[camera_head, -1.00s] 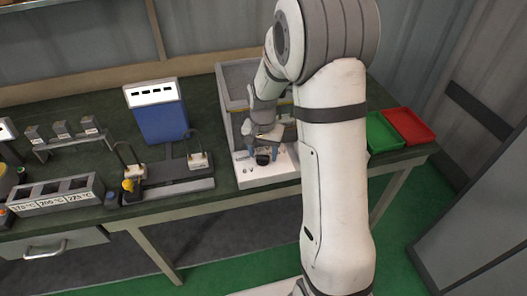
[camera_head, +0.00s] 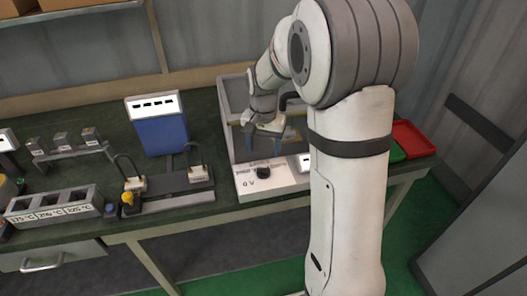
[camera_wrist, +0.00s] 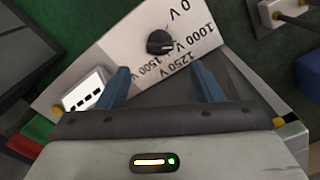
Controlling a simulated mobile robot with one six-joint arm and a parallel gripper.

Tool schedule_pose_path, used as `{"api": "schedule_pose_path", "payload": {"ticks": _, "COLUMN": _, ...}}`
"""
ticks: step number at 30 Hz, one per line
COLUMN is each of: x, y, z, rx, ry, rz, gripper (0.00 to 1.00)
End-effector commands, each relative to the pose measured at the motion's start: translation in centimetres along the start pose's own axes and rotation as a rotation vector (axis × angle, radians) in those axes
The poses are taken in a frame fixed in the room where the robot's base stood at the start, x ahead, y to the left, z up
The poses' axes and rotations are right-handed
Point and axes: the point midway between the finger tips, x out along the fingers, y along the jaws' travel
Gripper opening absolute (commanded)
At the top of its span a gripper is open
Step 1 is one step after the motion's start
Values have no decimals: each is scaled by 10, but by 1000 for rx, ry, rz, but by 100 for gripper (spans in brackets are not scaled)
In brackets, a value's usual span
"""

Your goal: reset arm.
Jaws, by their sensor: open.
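My gripper (camera_head: 262,146) is open and empty, with its two blue fingers apart. It is in front of the grey open-topped box of the test device (camera_head: 235,95), above the white front panel (camera_head: 285,179). A black knob (camera_head: 263,172) sits on that panel, below and apart from the fingers. My arm hides the right part of the device.
A blue unit with a white top (camera_head: 158,124) and a fixture with two cable-fitted blocks (camera_head: 170,187) stand left of the device. A labelled three-slot holder (camera_head: 52,205) is at the far left. Red (camera_head: 413,138) and green (camera_head: 397,153) trays lie at the right, partly behind my arm.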

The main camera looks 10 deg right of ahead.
Motion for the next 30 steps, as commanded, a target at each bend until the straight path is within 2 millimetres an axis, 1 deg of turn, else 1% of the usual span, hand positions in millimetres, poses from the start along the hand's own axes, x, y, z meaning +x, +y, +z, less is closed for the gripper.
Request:
{"api": "schedule_pose_path", "payload": {"ticks": 14, "x": 0, "y": 0, "z": 0, "rx": 0, "ry": 0, "rz": 0, "gripper": 60}}
{"api": "schedule_pose_path", "payload": {"ticks": 16, "x": -6, "y": 3, "z": 5, "rx": -12, "ry": 8, "rz": -4, "gripper": 60}}
{"api": "schedule_pose_path", "payload": {"ticks": 20, "x": -30, "y": 17, "z": 29, "rx": -79, "ry": 38, "rz": -20, "gripper": 60}}
{"api": "schedule_pose_path", "payload": {"ticks": 24, "x": -56, "y": 39, "z": 67, "rx": -182, "ry": 83, "rz": -37, "gripper": 60}}
{"api": "schedule_pose_path", "payload": {"ticks": 26, "x": -64, "y": 49, "z": 84, "rx": -229, "ry": 104, "rz": -44, "gripper": 60}}
{"api": "schedule_pose_path", "payload": {"ticks": 27, "x": -69, "y": 55, "z": 96, "rx": -260, "ry": 117, "rz": -47, "gripper": 60}}
{"api": "schedule_pose_path", "payload": {"ticks": 30, "x": -78, "y": 72, "z": 125, "rx": -335, "ry": 152, "rz": -55, "gripper": 60}}
